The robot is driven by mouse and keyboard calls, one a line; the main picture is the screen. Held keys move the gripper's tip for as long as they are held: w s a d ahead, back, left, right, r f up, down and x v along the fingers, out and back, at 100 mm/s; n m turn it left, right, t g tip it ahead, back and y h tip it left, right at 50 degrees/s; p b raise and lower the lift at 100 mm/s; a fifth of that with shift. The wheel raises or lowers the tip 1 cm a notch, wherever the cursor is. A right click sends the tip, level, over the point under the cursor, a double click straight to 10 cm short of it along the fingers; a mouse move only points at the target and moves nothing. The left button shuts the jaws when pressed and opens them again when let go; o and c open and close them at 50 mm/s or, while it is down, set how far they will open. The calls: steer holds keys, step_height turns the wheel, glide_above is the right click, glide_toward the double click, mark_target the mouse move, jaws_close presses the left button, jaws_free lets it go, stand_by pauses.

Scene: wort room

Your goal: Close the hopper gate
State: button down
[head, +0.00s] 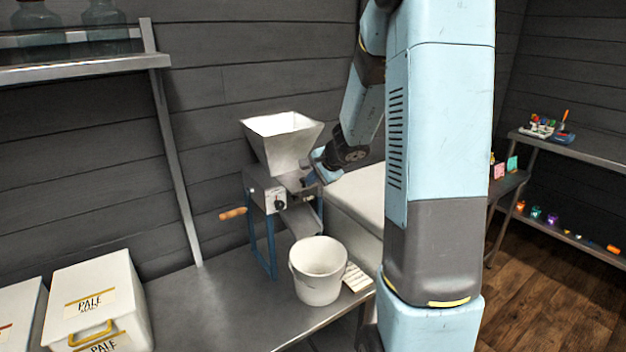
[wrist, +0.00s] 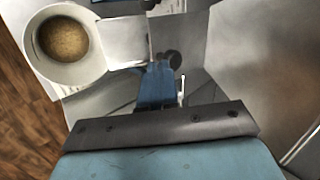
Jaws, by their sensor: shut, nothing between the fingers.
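The hopper (head: 283,142) is a pale metal funnel on top of a small mill (head: 264,196) with blue legs. My gripper (head: 314,179) is at the right side of the mill, just below the hopper. In the wrist view my gripper (wrist: 157,72) is shut and empty, its blue fingers close to a dark round knob (wrist: 174,59). A thin pale upright strip (wrist: 182,92) shows just right of the fingers; I cannot tell whether it is part of the gate or touches them. The gate's position is not clear in either view.
A white bucket (head: 318,284) stands under the mill's chute (head: 301,219); the wrist view shows brown grain (wrist: 64,38) inside. A wooden crank handle (head: 232,214) sticks out left. A white "PALE" bin (head: 120,285) stands on the metal table (head: 215,318). A shelf (head: 85,68) hangs upper left.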

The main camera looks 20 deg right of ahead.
mark_target(305, 178)
steer(key=w, duration=0.3)
steer(key=shift+w+a, duration=0.4)
steer(key=shift+w+r, duration=0.1)
steer(key=shift+w, duration=0.05)
steer(key=shift+s+d, duration=0.15)
steer(key=shift+s, duration=0.25)
steer(key=s+f+v, duration=0.1)
steer(key=v, duration=1.1)
steer(key=shift+s+d, duration=0.35)
steer(key=shift+s, duration=0.1)
